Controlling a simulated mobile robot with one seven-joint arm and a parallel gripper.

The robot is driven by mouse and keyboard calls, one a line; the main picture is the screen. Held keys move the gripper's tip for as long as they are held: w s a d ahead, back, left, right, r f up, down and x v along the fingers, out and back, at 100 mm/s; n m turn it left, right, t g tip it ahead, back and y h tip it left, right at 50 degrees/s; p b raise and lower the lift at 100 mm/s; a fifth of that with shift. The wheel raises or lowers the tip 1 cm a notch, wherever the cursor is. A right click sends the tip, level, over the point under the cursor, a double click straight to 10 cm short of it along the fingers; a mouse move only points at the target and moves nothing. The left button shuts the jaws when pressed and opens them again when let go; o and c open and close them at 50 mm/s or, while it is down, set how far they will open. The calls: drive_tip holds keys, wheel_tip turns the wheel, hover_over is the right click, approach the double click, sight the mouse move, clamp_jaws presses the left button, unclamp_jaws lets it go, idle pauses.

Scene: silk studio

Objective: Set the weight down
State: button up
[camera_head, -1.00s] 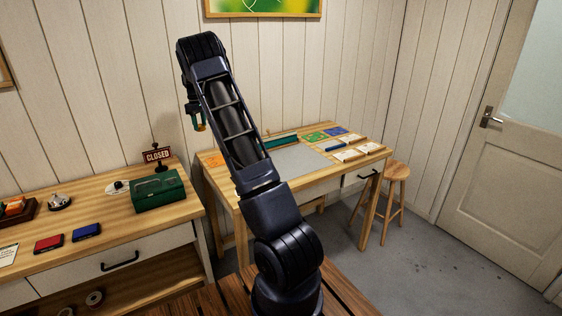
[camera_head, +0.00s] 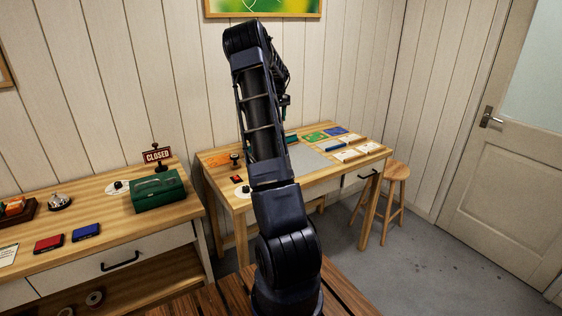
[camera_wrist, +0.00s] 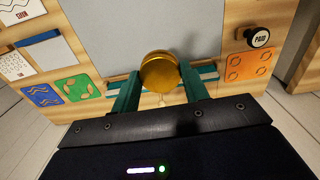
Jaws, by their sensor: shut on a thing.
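A round, brass-coloured weight (camera_wrist: 160,72) sits between the two teal fingers of my gripper (camera_wrist: 159,80) in the wrist view. The gripper is shut on it and holds it above the work table. In the head view my arm hides the weight and most of the gripper. The work table (camera_head: 312,184) stands at the back, with a grey mat (camera_head: 308,160) on its top. The grey mat (camera_wrist: 150,25) also shows beyond the weight in the wrist view.
A teal strip (camera_wrist: 208,74) lies behind the weight. Green (camera_wrist: 78,87) and blue (camera_wrist: 42,95) cards lie left of it; an orange card (camera_wrist: 250,66) and a PAID stamp (camera_wrist: 257,38) lie right. In the head view, a counter holds a green box (camera_head: 158,191).

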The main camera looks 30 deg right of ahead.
drive_tip(key=shift+s+d, duration=0.25)
drive_tip(key=shift+d, duration=0.1)
drive_tip(key=shift+s+d+f, duration=0.1)
drive_tip(key=shift+f, duration=0.2)
wheel_tip(320, 180, down, 19)
drive_tip(key=shift+f, duration=0.15)
drive_tip(key=shift+f, duration=0.1)
drive_tip(key=o, duration=1.2)
drive_tip(key=shift+o, duration=0.2)
